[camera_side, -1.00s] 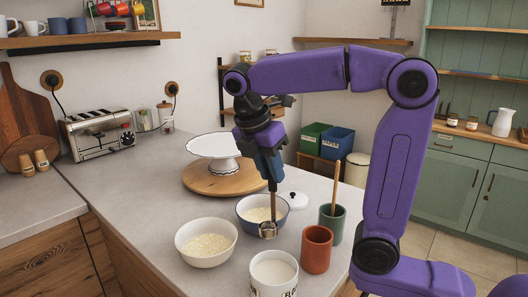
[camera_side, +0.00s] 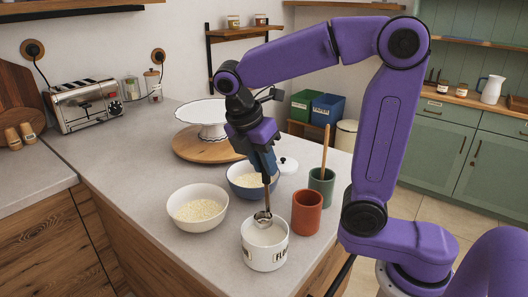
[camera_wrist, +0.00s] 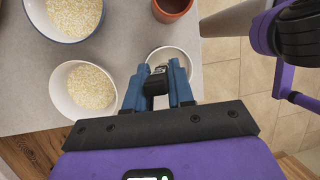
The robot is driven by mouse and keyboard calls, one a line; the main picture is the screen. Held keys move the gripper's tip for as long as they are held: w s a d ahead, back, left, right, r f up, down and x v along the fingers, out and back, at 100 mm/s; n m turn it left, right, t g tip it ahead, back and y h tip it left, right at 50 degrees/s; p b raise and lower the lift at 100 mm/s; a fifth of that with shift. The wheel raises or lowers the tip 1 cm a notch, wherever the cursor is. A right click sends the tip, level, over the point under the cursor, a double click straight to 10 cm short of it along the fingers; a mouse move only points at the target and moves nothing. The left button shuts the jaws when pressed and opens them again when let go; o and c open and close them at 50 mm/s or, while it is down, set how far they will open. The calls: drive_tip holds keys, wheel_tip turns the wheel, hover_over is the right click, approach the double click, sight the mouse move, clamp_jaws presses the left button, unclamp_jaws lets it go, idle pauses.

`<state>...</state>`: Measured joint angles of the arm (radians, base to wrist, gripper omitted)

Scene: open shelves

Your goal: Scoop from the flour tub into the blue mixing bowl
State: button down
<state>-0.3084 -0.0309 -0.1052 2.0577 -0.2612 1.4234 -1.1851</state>
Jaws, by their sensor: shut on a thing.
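My gripper (camera_side: 263,168) is shut on the handle of a scoop (camera_side: 262,216) and points down. The scoop's metal cup is at the mouth of the white flour tub (camera_side: 265,250); whether it touches the flour I cannot tell. The tub holds white flour and also shows in the wrist view (camera_wrist: 182,55), partly behind my fingers (camera_wrist: 158,92). The blue mixing bowl (camera_side: 238,190) stands behind the tub, partly covered by my gripper and the scoop handle. It holds pale grainy stuff and shows at the top left of the wrist view (camera_wrist: 98,28).
A white bowl (camera_side: 180,222) of pale grains stands left of the tub. A terracotta cup (camera_side: 307,213) and a green pot (camera_side: 322,188) with a wooden stick stand to the right. A cake stand (camera_side: 202,133) on a round board is behind. The counter's front left is clear.

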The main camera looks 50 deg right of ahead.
sight(266, 188)
drive_tip(key=shift+s+a+f, duration=0.15)
drive_tip(key=shift+s+f, duration=0.05)
drive_tip(key=shift+f, duration=1.2)
drive_tip(key=shift+s+a+f, duration=0.1)
drive_tip(key=shift+s+f, duration=0.05)
drive_tip(key=shift+f, duration=1.2)
drive_tip(key=shift+w+d+r, duration=0.1)
drive_tip(key=shift+w+r, duration=0.05)
drive_tip(key=shift+r, duration=0.9)
drive_tip(key=shift+w+d+r, duration=0.1)
drive_tip(key=shift+r, duration=0.9)
drive_tip(key=shift+w+d+r, duration=0.1)
drive_tip(key=shift+w+r, duration=0.05)
drive_tip(key=shift+r, duration=3.55)
drive_tip(key=shift+w, duration=0.1)
